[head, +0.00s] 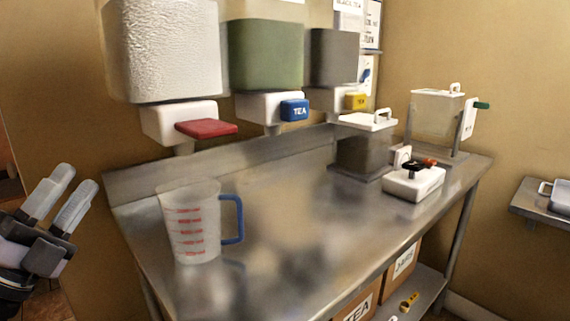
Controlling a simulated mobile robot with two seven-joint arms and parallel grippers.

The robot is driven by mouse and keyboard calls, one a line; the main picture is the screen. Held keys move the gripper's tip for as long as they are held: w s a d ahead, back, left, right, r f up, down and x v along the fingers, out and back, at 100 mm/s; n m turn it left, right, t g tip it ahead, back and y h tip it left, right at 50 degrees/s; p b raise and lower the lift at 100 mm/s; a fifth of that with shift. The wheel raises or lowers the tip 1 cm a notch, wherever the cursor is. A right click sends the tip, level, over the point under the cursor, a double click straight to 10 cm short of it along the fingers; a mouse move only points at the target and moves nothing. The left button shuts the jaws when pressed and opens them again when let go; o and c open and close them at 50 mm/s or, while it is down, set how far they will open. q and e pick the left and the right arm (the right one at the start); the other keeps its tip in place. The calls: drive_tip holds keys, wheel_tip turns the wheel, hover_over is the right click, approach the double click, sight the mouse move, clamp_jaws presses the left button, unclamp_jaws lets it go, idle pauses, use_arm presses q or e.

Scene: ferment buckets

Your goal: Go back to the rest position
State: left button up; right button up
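My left gripper (57,203) is at the left edge of the head view, off the left end of the steel counter. Its two pale fingers point up and stand apart with nothing between them. My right gripper is not in this view. A clear measuring jug (190,235) with red marks and a blue handle stands upright on the counter (300,225), to the right of my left gripper and apart from it.
Wall dispensers with red (207,128), blue (295,110) and yellow (356,101) levers hang above the counter. A lidded grey container (362,152), a white device (413,182) and a clear dispenser (436,112) stand at its right end. Boxes (358,308) sit on the lower shelf. The counter's middle is clear.

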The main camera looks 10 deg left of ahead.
use_arm(q)
wheel_tip(320, 180, down, 23)
drive_tip(key=a+n+g+y, duration=0.2)
drive_tip(key=n+g+y, duration=0.9)
drive_tip(key=n, duration=0.8)
drive_tip(key=s+d+f+n+g+h, duration=0.3)
drive_tip(key=s+d+f+g, duration=0.7)
drive_tip(key=s+d+f, duration=0.55)
drive_tip(key=w+t+p, duration=0.1)
drive_tip(key=t+p, duration=0.1)
drive_tip(key=p, duration=0.2)
drive_tip(key=w+d+t+h+p, duration=0.1)
drive_tip(key=w+t+p, duration=0.1)
drive_tip(key=p, duration=0.1)
drive_tip(key=w+r+t+p, duration=0.1)
drive_tip(key=w+t+p, duration=0.1)
drive_tip(key=t+p, duration=0.1)
drive_tip(key=shift+d+r+m+h+p, duration=0.1)
drive_tip(key=shift+d+m+h+p, duration=0.25)
drive_tip(key=shift+p, duration=0.45)
drive_tip(key=shift+w+a, duration=0.1)
